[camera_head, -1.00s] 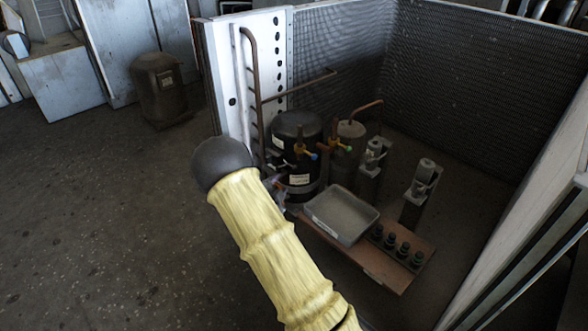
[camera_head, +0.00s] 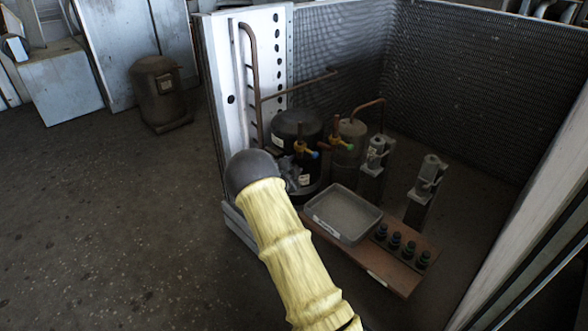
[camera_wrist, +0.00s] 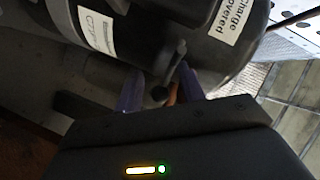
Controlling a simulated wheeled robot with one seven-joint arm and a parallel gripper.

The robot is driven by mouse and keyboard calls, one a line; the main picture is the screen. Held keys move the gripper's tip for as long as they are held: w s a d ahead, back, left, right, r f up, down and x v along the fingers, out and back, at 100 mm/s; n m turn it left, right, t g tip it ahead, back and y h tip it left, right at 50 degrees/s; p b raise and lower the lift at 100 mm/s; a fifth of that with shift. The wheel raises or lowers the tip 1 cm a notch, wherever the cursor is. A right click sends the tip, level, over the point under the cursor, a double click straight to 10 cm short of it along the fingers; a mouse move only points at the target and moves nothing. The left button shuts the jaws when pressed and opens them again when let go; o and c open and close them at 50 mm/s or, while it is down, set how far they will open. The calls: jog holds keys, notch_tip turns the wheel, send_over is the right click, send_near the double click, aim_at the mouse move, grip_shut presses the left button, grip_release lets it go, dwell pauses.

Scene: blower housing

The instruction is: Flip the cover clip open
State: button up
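The black compressor (camera_head: 296,128) stands inside the housing, and its body with white labels fills the top of the wrist view (camera_wrist: 150,20). A small dark lever with a rounded end (camera_wrist: 175,60) sticks out from its underside in the wrist view; it may be the cover clip, but I cannot tell for sure. My gripper (camera_wrist: 159,90) is open, with its two purplish fingers apart below the compressor. A dark round knob (camera_wrist: 160,95) and a thin copper-coloured piece show between the fingers. Contact is unclear. In the head view my dark wrist hides most of the gripper.
A grey tray (camera_head: 318,222) and a board with several black fittings (camera_head: 402,280) lie right of my arm. Valves with coloured tips (camera_head: 306,150) stand close to the compressor. A white perforated panel (camera_head: 222,75) rises behind. Open floor (camera_head: 100,230) lies to the left.

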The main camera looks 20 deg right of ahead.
grip_shut()
jog(key=shift+d+n+y+b, duration=0.2)
jog(key=shift+n+y+b, duration=0.1)
jog(key=shift+w+d+r+n+t+y+b, duration=0.15)
jog(key=shift+n+t+y+b, duration=0.1)
jog(key=shift+n+t+y, duration=0.25)
jog(key=shift+w+d+n+t+y+b, duration=0.15)
jog(key=shift+n+t+y+b, duration=0.05)
jog(key=shift+n+t+y, duration=0.25)
jog(key=shift+d, duration=0.1)
grip_release()
